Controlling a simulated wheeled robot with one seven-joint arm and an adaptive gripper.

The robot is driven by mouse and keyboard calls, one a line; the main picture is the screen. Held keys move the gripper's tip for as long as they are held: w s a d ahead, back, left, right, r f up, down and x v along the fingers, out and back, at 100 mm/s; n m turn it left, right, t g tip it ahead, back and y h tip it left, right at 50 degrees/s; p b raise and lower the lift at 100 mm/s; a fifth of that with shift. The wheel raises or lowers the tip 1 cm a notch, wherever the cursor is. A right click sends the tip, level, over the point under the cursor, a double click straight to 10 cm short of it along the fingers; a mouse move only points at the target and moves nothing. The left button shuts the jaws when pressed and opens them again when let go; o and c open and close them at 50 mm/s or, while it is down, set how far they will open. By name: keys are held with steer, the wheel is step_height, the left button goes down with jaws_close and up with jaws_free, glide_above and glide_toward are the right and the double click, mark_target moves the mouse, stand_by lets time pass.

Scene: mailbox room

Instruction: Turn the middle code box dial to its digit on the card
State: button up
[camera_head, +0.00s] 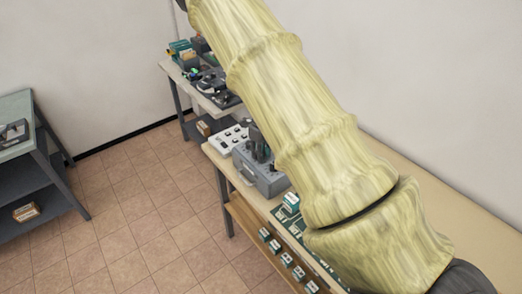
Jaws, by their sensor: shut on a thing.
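A grey box (268,182) with a small handle on its front stands on the near bench, partly hidden by my arm; it looks like the code box. My dark gripper (258,152) shows in part just above its top, beside my pale arm. It is shut on a small part there, which looks like a dial. The dials, their digits and which one is held are too small or hidden to tell. No readable card shows.
A white panel with dark knobs (229,138) lies left of the box on the bench (217,157). Several small boxes sit on the shelf below (245,212). A cluttered table (172,72) is behind; a dark shelf unit (40,170) stands left. The tiled floor between is clear.

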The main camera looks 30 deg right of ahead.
steer(key=shift+w+r+m+p, duration=0.1)
steer(key=shift+m+p, duration=0.25)
steer(key=shift+m, duration=0.65)
steer(key=o, duration=1.1)
steer(key=shift+c, duration=0.2)
step_height(320, 180, up, 12)
